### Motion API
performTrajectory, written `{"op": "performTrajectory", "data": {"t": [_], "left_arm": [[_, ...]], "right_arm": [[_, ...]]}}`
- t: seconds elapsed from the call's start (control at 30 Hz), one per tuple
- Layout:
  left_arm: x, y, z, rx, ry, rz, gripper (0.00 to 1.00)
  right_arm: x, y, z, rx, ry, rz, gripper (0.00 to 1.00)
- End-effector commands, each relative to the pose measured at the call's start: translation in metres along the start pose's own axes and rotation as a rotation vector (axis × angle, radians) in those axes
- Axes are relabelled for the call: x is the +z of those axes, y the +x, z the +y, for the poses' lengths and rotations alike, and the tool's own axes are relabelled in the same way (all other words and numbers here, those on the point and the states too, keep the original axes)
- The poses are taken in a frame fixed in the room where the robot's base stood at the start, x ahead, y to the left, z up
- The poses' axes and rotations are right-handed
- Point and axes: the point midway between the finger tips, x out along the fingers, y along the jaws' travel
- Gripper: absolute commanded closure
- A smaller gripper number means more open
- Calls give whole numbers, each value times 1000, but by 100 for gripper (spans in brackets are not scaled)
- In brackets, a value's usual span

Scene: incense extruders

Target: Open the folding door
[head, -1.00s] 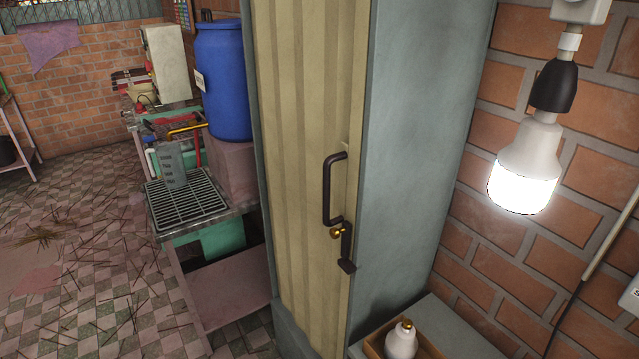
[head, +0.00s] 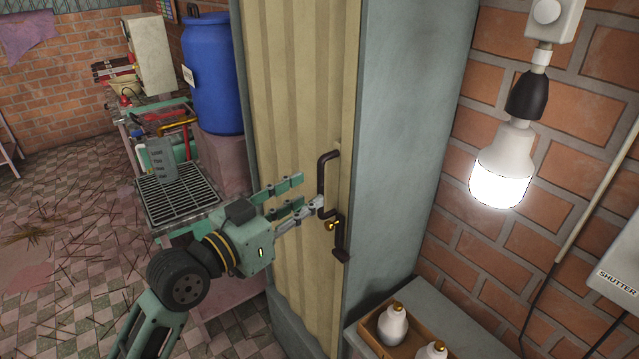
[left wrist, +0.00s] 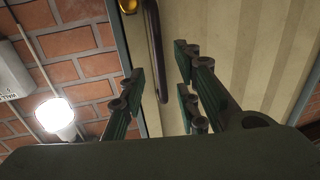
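The folding door (head: 300,90) is a tan, pleated panel set in a grey-blue cabinet frame, and it stands closed. A dark bar handle (head: 322,160) is on its right edge, with a brass knob (head: 332,226) and a dark latch piece (head: 341,245) just below. My left gripper (head: 309,193) is open in front of the door, its fingertips close to the handle. In the left wrist view the handle (left wrist: 153,40) shows ahead of and between the spread fingers; I cannot tell whether they touch it. My right gripper is not in view.
A grey shelf with a wooden tray (head: 375,342) of white bottles (head: 393,325) is at the lower right. A lit bulb (head: 500,175) hangs by the brick wall. A bench with a metal grate (head: 180,195) and a blue barrel (head: 214,75) stand left of the door.

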Motion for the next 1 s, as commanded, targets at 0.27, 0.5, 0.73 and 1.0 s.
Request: {"op": "performTrajectory", "data": {"t": [0.27,0.5,0.73,1.0], "left_arm": [[-2,42,0,0,-2,1,70],[0,53,0,-1,0,0,70],[0,52,0,-1,0,0,76],[1,52,0,-1,-1,0,99]], "right_arm": [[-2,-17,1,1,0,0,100],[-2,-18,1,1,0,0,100],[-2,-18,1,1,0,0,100],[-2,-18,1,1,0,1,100]]}}
